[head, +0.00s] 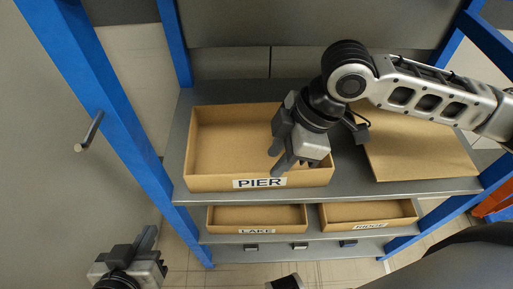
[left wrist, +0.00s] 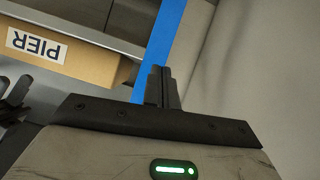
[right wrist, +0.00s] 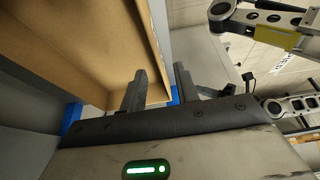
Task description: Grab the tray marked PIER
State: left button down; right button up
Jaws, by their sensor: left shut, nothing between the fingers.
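The PIER tray (head: 208,182) is a shallow cardboard-brown box on the left of the upper shelf in the head view. Its label also shows upside down in the left wrist view (left wrist: 36,46). My right gripper (head: 286,168) points down at the tray's front wall, right of the label. In the right wrist view its fingers (right wrist: 160,80) are apart, with the tray wall (right wrist: 155,45) running between them; contact is not clear. My left gripper (head: 148,238) is shut and empty, low at the left outside the rack.
Trays LAKE (head: 225,228) and RIDGE (head: 400,224) are on the shelf below. Blue rack posts (head: 110,110) stand at the sides, with a peg (head: 90,132) on the left one.

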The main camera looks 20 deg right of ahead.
aim_at(252, 188)
jog(key=b+x, duration=0.2)
jog(key=x, duration=0.7)
jog(key=shift+w+f, duration=0.15)
grip_shut()
